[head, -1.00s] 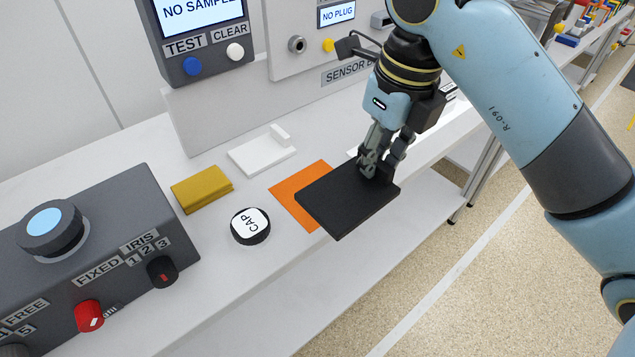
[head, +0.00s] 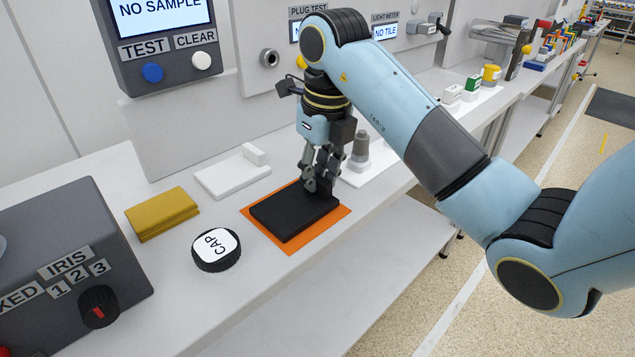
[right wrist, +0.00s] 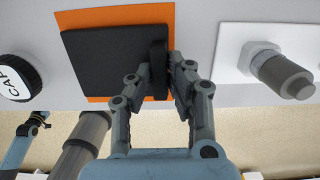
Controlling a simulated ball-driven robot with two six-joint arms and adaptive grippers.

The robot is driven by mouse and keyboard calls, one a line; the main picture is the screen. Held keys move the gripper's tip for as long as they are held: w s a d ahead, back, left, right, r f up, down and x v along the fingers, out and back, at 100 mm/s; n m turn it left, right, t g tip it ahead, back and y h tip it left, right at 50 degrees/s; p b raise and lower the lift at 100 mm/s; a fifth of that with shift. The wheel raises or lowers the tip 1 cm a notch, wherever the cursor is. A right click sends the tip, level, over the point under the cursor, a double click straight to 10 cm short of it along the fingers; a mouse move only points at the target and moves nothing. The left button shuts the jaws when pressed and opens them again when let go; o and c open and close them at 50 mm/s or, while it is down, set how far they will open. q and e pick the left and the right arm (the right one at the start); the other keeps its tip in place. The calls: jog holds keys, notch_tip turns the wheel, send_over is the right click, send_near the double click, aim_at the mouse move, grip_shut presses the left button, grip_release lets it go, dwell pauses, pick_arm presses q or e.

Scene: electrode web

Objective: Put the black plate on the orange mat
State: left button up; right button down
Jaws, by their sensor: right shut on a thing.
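The black plate (head: 290,212) is a flat dark slab with a raised grip at its right end. It lies over the orange mat (head: 291,248), whose border shows around it in the head view. In the right wrist view the plate (right wrist: 105,62) also covers most of the mat (right wrist: 115,18). My right gripper (head: 319,184) is shut on the plate's raised grip; its fingers (right wrist: 161,80) flank that grip in the wrist view. I cannot tell whether the plate touches the mat. My left gripper is not in view.
A round CAP piece (head: 216,249) and a yellow block (head: 161,213) are left of the mat. A white holder (head: 232,176) lies behind it. A grey cylindrical fitting (head: 360,146) stands on a white base to the right. The bench's front edge is close to the mat.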

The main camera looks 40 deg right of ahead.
jog(key=shift+f, duration=0.1)
jog(key=shift+f, duration=0.1)
jog(key=c, duration=1.3)
grip_release()
jog(key=shift+o, duration=0.2)
jog(key=r+p, duration=0.1)
jog(key=r, duration=0.3)
jog(key=shift+s, duration=0.2)
notch_tip(320, 180, up, 8)
jog(key=s+p, duration=0.1)
jog(key=p, duration=0.7)
jog(key=shift+p, duration=0.4)
